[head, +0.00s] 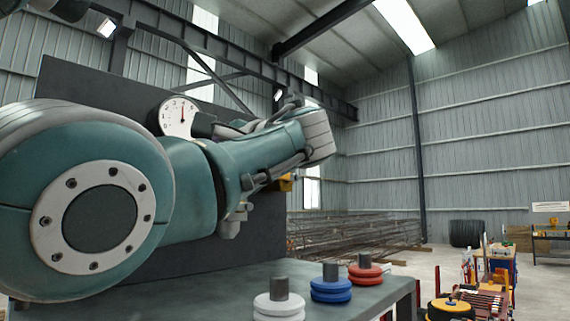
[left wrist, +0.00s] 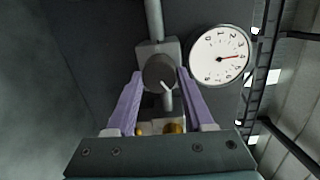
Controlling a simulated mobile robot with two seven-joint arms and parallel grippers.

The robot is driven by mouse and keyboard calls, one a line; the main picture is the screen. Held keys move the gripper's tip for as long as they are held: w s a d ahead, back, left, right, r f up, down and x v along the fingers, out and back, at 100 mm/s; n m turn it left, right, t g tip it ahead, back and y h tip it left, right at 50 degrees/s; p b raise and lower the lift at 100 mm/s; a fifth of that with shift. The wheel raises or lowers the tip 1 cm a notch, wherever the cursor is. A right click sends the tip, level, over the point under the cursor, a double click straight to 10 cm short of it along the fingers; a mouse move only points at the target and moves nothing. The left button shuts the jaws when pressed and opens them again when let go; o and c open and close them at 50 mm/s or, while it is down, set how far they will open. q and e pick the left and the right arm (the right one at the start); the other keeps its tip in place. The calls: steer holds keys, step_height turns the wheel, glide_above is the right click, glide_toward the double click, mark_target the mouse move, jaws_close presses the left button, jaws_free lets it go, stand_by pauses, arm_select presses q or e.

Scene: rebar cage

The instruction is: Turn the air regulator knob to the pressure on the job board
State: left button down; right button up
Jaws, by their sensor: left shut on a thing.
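In the left wrist view, the round dark grey regulator knob (left wrist: 159,72) has a white pointer mark. My left gripper (left wrist: 160,76) has its two purple fingers shut on the knob from both sides. A white pressure gauge (left wrist: 219,54) with a red needle sits to its right. The gauge also shows in the head view (head: 179,117), its needle about straight up; its figures are too small to read surely. In the head view my left arm hides the knob and my fingers. My right gripper is not in view. I cannot make out a job board.
White (head: 279,304), blue (head: 330,290) and red (head: 365,273) discs with grey posts stand on a grey table (head: 384,291) below the arm. A dark panel (head: 262,240) stands behind the arm. Rebar (head: 350,232) lies beyond. A small white sign (head: 550,206) at far right is unreadable.

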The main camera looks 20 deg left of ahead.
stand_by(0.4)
arm_select(q)
steer(key=shift+c, duration=1.4)
jaws_free()
steer(key=shift+d, duration=0.1)
steer(key=b+v, duration=0.6)
steer(key=v, duration=0.3)
steer(key=shift+s+d, duration=0.2)
steer(key=shift+d, duration=0.15)
steer(key=shift+r, duration=0.1)
